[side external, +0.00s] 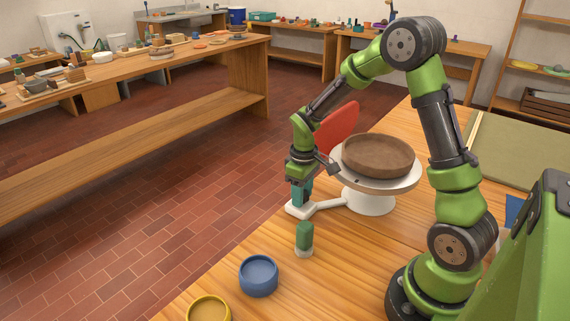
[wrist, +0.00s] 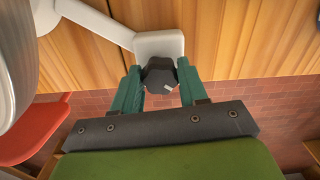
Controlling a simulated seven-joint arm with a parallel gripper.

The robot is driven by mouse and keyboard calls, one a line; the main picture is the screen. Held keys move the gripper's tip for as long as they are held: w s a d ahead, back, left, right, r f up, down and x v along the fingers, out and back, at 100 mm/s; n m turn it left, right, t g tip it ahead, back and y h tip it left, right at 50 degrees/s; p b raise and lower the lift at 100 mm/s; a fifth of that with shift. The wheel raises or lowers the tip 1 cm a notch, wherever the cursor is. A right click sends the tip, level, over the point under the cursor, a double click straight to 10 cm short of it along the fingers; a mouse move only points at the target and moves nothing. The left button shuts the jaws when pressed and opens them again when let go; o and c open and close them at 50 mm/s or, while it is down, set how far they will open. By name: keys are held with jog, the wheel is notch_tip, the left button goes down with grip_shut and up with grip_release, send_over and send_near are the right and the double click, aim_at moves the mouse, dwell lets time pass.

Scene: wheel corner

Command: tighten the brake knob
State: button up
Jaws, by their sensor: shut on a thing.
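The brake knob (wrist: 160,76) is dark and faceted, with a small light mark on it. It sits on the pale square end of a white arm (wrist: 110,22) that runs to the turntable's foot. My gripper (wrist: 160,88) points down over it, with a teal finger on each side, shut on the knob. In the side external view my gripper (side external: 301,194) is at the end of the white arm (side external: 318,208), and its fingers hide most of the knob. The white turntable (side external: 371,203) carries a brown round slab or dish (side external: 378,158).
A red paddle-shaped panel (side external: 338,128) stands behind my wrist, close to the turntable. The table edge lies just left of the knob.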

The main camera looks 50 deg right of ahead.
jog(key=m, duration=0.5)
jog(key=shift+r+m, duration=0.1)
jog(key=shift+m, duration=0.2)
jog(key=m, duration=0.4)
jog(key=shift+m, duration=0.7)
jog(key=o, duration=1.1)
notch_tip(320, 180, up, 17)
jog(key=shift+f, duration=0.1)
